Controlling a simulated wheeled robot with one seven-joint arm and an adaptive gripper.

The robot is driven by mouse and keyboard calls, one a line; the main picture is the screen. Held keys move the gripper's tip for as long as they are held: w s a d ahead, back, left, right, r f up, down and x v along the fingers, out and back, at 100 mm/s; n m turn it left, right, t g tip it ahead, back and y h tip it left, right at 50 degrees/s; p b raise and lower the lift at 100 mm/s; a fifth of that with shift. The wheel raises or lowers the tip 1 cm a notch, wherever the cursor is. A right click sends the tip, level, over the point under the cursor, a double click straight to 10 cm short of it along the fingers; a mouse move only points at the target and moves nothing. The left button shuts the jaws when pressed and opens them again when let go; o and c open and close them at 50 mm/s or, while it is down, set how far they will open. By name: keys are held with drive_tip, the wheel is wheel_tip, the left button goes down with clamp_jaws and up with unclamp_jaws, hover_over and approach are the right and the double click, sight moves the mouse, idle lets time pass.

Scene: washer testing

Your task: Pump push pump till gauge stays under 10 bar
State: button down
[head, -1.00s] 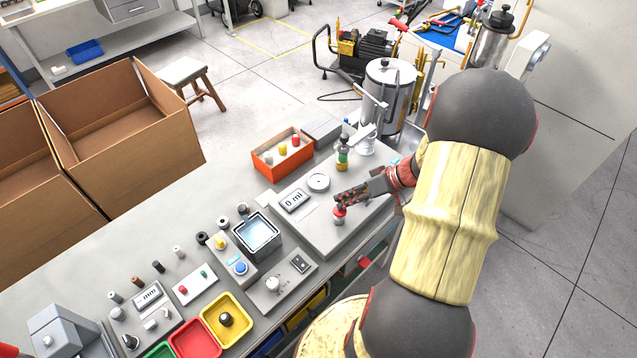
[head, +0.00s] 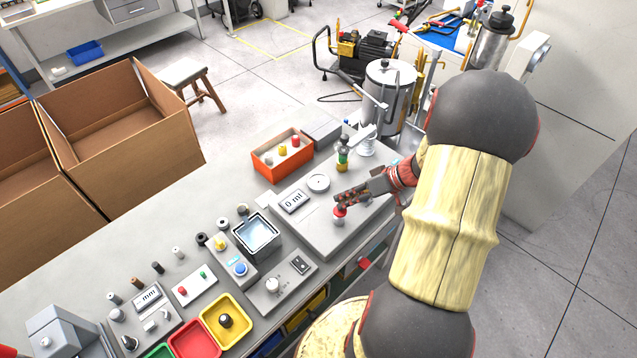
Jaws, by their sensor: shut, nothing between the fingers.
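The push pump, a small grey post with a red top (head: 339,213), stands on the grey test block (head: 318,240) at the middle right of the bench. My gripper (head: 340,199) is shut and empty, with its fingertips at or just above the red top; I cannot tell whether they touch. A round white-faced gauge (head: 318,182) sits on the block, left of and behind the gripper. Its needle and scale are too small to read. A display (head: 294,201) beside it reads 0 ml. A green and yellow fitting (head: 342,160) stands behind the gripper.
An orange bin (head: 282,154) with several coloured parts stands behind the block. A square water-filled container (head: 256,232) and small panels lie to its left. A steel tank (head: 388,93) stands behind. Large cardboard boxes (head: 125,125) are at the left. The bench's front left is crowded.

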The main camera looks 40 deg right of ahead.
drive_tip(key=shift+r, duration=0.5)
drive_tip(key=shift+r+p, duration=1.05)
drive_tip(key=shift+r, duration=1.85)
